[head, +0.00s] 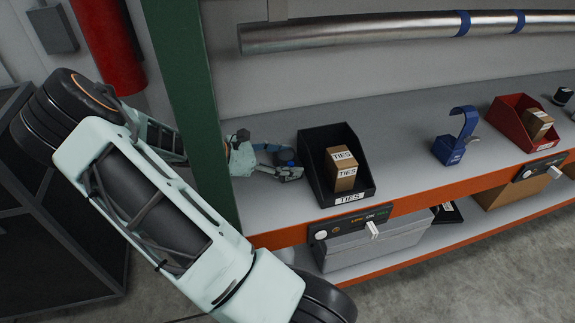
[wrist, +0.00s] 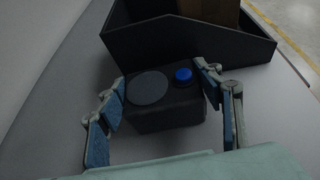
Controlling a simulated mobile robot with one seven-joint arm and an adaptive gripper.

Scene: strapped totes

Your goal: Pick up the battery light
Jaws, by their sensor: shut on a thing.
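The battery light appears to be a dark block (wrist: 165,112) with a round grey disc and a blue button on top. My gripper (wrist: 166,92) is shut on it, with one blue-padded finger against each side. The block is close in front of the black bin. In the head view my gripper (head: 289,170) is at the shelf just left of the black bin. It largely hides the block there. I cannot tell whether the block touches the shelf.
A black bin (head: 311,161) labelled TIES holds small boxes. Its wall (wrist: 190,42) lies just beyond the block. A blue hooked device (head: 450,152) and a red bin (head: 510,128) stand farther right. A green post (head: 195,100) is beside my arm. Shelf space between bin and blue device is clear.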

